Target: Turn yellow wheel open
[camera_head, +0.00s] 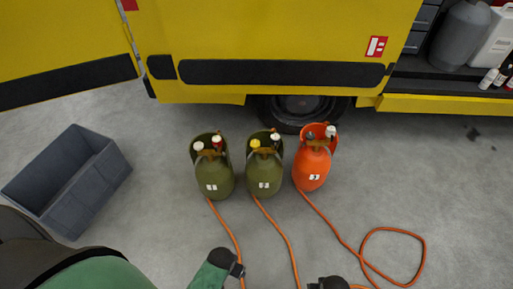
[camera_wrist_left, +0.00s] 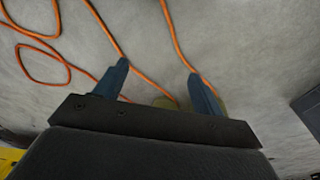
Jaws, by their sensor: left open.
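The yellow wheel (camera_head: 255,143) sits at the top left of the middle olive-green cylinder (camera_head: 264,176), which stands upright. A white knob (camera_head: 275,137) is at its top right. No gripper touches the wheel in the head view. My left gripper (camera_wrist_left: 158,72) shows in the left wrist view with its two blue fingers apart and nothing held between them. Orange hoses and floor lie beyond the fingers, with an olive shape partly hidden behind the gripper. In the head view I cannot make out its fingers. My right gripper is not clearly visible.
Another olive cylinder (camera_head: 214,178) stands left and an orange cylinder (camera_head: 312,166) right. Orange hoses (camera_head: 283,237) cross the floor in front. A grey crate (camera_head: 88,188) is at left. A yellow vehicle (camera_head: 280,30) stands behind. A dark object (camera_head: 330,283) at the bottom edge is unclear.

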